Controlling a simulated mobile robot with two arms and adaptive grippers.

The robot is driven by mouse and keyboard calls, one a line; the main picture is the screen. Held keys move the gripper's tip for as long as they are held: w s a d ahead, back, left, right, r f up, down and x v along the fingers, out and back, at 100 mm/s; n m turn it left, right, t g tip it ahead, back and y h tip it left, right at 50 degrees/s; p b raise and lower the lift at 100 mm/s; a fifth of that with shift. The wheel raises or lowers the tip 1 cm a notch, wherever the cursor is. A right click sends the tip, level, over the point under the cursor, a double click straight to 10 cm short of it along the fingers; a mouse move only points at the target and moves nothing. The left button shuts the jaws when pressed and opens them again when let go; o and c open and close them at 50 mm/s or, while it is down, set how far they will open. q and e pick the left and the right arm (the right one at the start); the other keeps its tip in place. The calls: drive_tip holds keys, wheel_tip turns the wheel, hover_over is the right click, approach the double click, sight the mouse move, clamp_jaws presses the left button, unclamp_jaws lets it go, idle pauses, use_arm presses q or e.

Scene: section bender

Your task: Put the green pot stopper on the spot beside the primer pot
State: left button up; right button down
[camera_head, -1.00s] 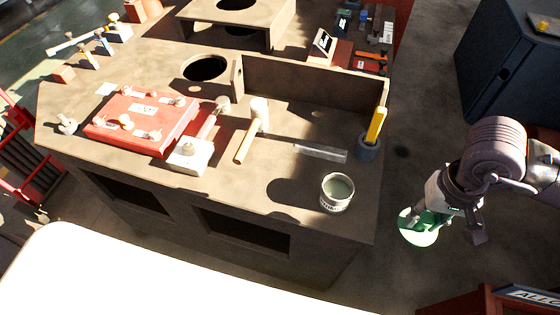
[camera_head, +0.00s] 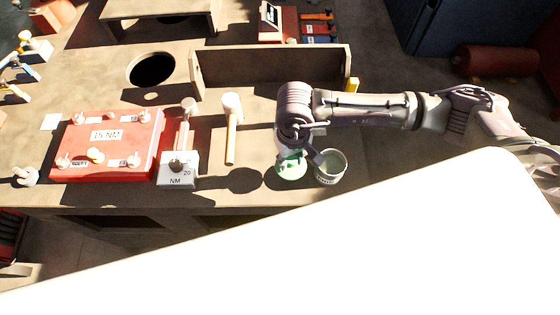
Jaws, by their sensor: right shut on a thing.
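The green pot stopper (camera_head: 291,167) is a round green piece, partly covered by my right gripper (camera_head: 297,148). My right gripper is shut on it, just left of the primer pot. The primer pot (camera_head: 330,167) is an open, light-coloured can near the bench's front edge, with grey-green contents. The stopper appears very close to the pot's left side; I cannot tell whether it touches the bench. The spot beside the pot is not visible as a mark. My left gripper is not in view.
The bench (camera_head: 259,200) holds a red box (camera_head: 108,145), a white block marked NM (camera_head: 178,171) and a mallet (camera_head: 231,128) to the left. An upright board (camera_head: 270,66) stands behind my right arm. A large white surface fills the foreground.

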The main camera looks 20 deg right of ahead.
drive_tip(key=shift+w+a+f, duration=0.3)
drive_tip(key=shift+a, duration=0.2)
drive_tip(key=shift+w+a+f, duration=0.25)
drive_tip(key=shift+w+a, duration=0.05)
drive_tip(key=shift+a, duration=0.15)
drive_tip(key=shift+a+f, duration=0.1)
drive_tip(key=shift+f, duration=0.15)
wheel_tip(320, 180, down, 3)
drive_tip(key=shift+f+p, duration=0.15)
drive_tip(key=shift+p, duration=0.65)
drive_tip(key=shift+f, duration=0.2)
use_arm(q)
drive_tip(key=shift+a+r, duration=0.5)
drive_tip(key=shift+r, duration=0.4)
use_arm(e)
drive_tip(key=shift+f, duration=0.1)
drive_tip(key=shift+f+b, duration=0.1)
drive_tip(key=shift+b, duration=0.2)
drive_tip(key=c, duration=0.8)
unclamp_jaws()
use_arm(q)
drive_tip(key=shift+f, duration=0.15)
